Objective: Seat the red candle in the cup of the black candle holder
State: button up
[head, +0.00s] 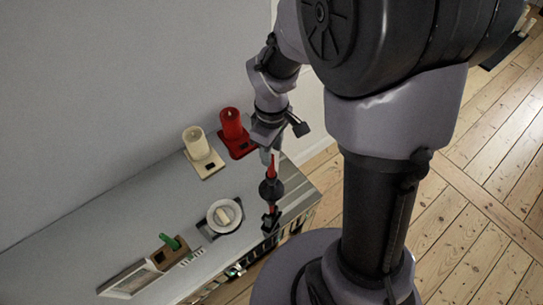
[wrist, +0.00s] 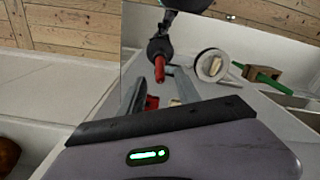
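The red candle (head: 271,170) is a slim taper. It stands upright above the black candle holder (head: 270,189), its lower end at the round black cup. In the wrist view the red candle (wrist: 160,74) points toward me, with the black holder (wrist: 159,47) behind it. How deep it sits in the cup is hidden. My gripper (head: 267,156) is just above the candle's top. In the wrist view its two fingers are apart, with the candle tip showing beyond the gap between them.
A white plate (head: 216,226) is left of the holder. A green-handled item (head: 169,242) and a frame (head: 130,281) lie farther left. The cabinet edge is close to the holder.

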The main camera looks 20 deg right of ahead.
notch_tip(320, 180, up, 6)
jog(key=shift+f+p, duration=0.25)
jog(key=shift+p, duration=0.4)
jog(key=s+a+r+m+t+y, duration=0.1)
jog(key=s+a+r+m+t, duration=0.1)
jog(key=s+r+m, duration=0.4)
jog(key=s+a+r+m+t+y, duration=0.1)
jog(key=s+a+r+m+t, duration=0.1)
jog(key=s+r+m, duration=0.4)
notch_tip(320, 180, up, 3)
jog(key=shift+s+f+m+t, duration=0.1)
jog(key=shift+s+m+t, duration=0.25)
jog(key=shift+t, duration=0.55)
